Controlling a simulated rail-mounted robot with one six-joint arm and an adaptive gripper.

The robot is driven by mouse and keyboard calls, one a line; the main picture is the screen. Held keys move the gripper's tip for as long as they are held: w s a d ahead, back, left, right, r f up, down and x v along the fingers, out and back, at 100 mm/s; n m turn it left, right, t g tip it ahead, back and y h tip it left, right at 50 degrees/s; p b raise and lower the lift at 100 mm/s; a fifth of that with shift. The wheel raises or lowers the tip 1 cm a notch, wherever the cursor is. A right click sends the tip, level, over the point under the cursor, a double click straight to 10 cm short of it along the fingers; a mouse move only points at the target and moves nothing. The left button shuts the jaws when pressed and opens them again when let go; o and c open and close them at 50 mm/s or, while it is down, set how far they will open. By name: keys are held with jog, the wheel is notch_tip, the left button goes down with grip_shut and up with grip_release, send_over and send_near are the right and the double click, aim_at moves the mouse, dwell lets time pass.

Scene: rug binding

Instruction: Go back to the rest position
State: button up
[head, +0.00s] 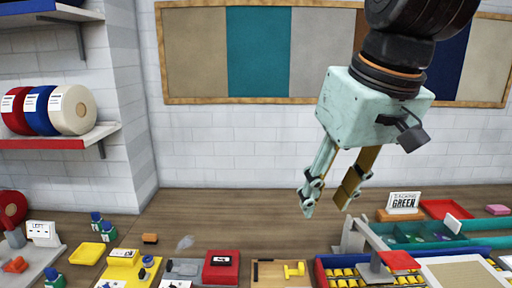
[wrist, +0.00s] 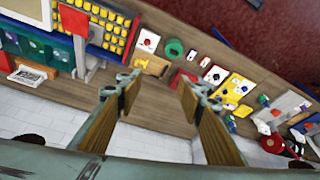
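My gripper (head: 327,196) hangs in the air above the workbench (head: 208,208) in the head view, right of centre. Its two fingers are spread apart with nothing between them. In the wrist view the open fingers (wrist: 157,95) show tan pads, with bare wooden bench behind the gap. The gripper touches nothing.
On the bench stand a red box (head: 221,267), a yellow tray (head: 88,253), a blue-framed tray of yellow pieces (head: 345,272) and a green bin (head: 420,234). Tape rolls (head: 73,110) sit on a left wall shelf. Space around the gripper is clear.

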jog(key=s+d+f+m, duration=0.1)
jog(key=s+d+f, duration=0.1)
jog(key=s, duration=0.4)
jog(key=s+d+f+m+h+b, duration=0.1)
jog(key=s+d+f, duration=0.2)
jog(key=s, duration=0.3)
jog(key=s+d+f+m+b, duration=0.1)
jog(key=s+d+f, duration=0.1)
jog(key=s, duration=0.4)
jog(key=shift+d+f, duration=0.3)
jog(key=shift+f, duration=0.35)
